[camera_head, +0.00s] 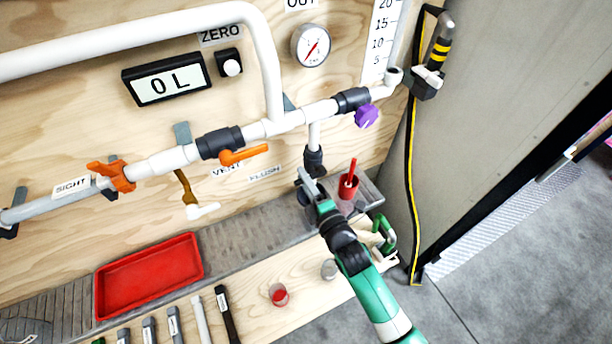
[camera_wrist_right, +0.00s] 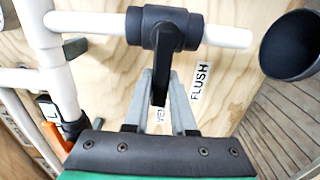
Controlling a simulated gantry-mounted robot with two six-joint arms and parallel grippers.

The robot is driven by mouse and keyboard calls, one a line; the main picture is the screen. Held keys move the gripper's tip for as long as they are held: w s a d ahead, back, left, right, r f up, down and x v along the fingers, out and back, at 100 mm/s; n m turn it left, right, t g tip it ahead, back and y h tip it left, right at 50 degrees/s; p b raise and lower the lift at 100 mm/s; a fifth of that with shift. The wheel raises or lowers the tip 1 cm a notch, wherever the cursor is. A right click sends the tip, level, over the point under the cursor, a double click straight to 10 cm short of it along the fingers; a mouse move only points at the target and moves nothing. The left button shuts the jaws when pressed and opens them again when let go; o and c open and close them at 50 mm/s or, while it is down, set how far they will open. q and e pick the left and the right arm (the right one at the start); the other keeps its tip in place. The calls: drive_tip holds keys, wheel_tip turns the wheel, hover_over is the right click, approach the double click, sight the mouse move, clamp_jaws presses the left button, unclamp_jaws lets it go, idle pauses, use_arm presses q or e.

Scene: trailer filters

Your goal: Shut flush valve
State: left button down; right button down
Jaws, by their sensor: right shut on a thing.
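The flush valve (camera_head: 314,160) is a dark valve on the short white pipe that drops from the main pipe, near the FLUSH label (camera_head: 265,174). In the right wrist view the black valve body (camera_wrist_right: 165,28) sits around a white pipe (camera_wrist_right: 90,22). Its black handle (camera_wrist_right: 160,80) stands out across the pipe, at about a right angle to it. My right gripper (camera_head: 308,186) is at the valve; in the wrist view its grey fingers (camera_wrist_right: 160,100) are shut on the handle. In the head view the gripper hides most of the handle. My left gripper is not in view.
An orange-handled vent valve (camera_head: 243,155) and a purple knob (camera_head: 366,116) are on the pipe nearby. A red tray (camera_head: 150,275) and several tools lie on the bench. The display (camera_head: 165,81) reads 0 L.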

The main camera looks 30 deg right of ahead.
idle(0.4)
drive_tip(key=c, duration=0.7)
unclamp_jaws()
drive_tip(key=shift+c, duration=0.2)
drive_tip(key=s+p, duration=0.3)
drive_tip(key=s, duration=0.8)
drive_tip(key=shift+s, duration=0.35)
